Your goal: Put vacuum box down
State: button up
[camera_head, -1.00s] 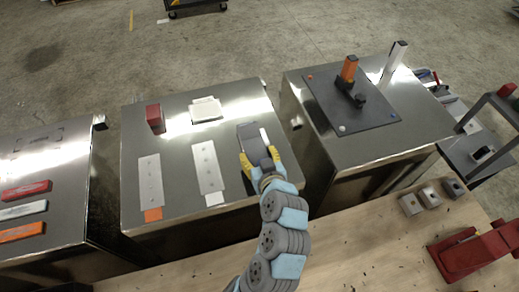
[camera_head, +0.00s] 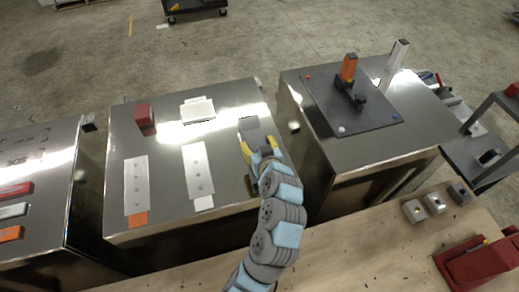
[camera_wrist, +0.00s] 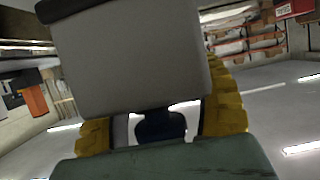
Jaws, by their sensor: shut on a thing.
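The vacuum box, a grey block, is held in my gripper (camera_head: 258,148) near the right edge of the middle metal bench (camera_head: 168,175) in the head view. My gripper's yellow fingers are shut on the vacuum box (camera_head: 250,127). In the wrist view the box (camera_wrist: 135,60) fills the upper left, with a dark band along its top edge. The yellow fingers show on both sides below it. The head view does not show clearly whether the box touches the bench.
On the middle bench are a red block (camera_head: 145,118), a white plate (camera_head: 198,109) and two long plates (camera_head: 137,185), (camera_head: 197,170). The right bench carries a dark plate (camera_head: 345,115) with an orange-topped post (camera_head: 348,68). Gaps separate the benches. A wooden table (camera_head: 350,250) is in front.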

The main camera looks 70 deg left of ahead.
jog(key=shift+w+a+f, duration=0.15)
jog(key=shift+a+f, duration=0.1)
jog(key=shift+f+b, duration=0.45)
jog(key=shift+f, duration=0.95)
jog(key=shift+f, duration=0.1)
jog(key=o, duration=1.3)
